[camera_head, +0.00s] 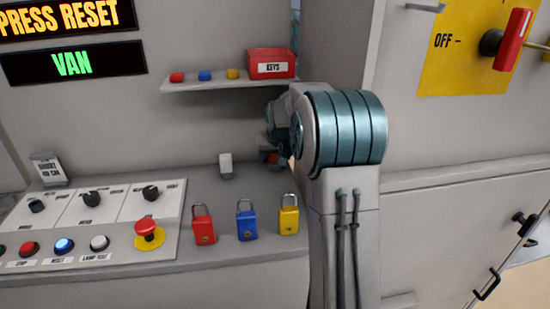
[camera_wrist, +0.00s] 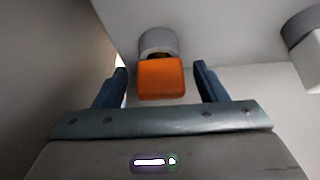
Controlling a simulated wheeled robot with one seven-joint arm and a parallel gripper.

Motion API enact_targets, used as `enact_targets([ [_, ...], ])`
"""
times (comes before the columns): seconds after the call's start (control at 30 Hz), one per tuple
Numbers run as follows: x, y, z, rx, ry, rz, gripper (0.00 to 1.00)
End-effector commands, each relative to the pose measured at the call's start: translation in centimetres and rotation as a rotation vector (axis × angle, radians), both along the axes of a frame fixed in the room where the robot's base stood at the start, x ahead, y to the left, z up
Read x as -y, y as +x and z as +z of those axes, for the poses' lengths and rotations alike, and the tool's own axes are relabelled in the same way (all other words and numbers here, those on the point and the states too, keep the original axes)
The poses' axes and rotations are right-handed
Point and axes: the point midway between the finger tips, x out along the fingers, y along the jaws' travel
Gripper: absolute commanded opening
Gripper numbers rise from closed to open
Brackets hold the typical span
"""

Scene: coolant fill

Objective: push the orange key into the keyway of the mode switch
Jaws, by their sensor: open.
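The orange key (camera_wrist: 160,79) shows in the wrist view as a blocky orange head in front of a round grey cylinder (camera_wrist: 157,40), which looks like the mode switch's keyway. A dark strip shows between head and cylinder; I cannot tell how deep the key sits. My gripper (camera_wrist: 161,82) is open, with one dark finger on each side of the key head and a visible gap on both sides. In the head view my gripper is mostly hidden by my arm, and a small orange-red patch (camera_head: 272,157) shows below it.
A white upright piece (camera_head: 226,166) stands left of my gripper. Red (camera_head: 203,225), blue (camera_head: 247,221) and yellow (camera_head: 289,216) padlocks stand along the console's front. A shelf (camera_head: 205,86) with a red keys box (camera_head: 271,64) is above. A red emergency button (camera_head: 148,231) is at left.

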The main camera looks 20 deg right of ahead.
Motion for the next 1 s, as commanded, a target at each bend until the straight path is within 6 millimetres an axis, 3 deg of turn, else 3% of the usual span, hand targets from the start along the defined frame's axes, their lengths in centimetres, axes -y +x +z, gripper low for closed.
enact_targets([
  [0.3,0.0,0.4,-0.6,0.001,0.001,0.000,0.65],
  [0.5,0.0,0.3,-0.6,0.000,0.001,0.000,0.18],
  [0.83,0.0,0.3,-0.4,0.001,0.001,0.000,0.18],
  [1.0,0.0,0.4,0.8,0.004,0.000,0.001,0.18],
])
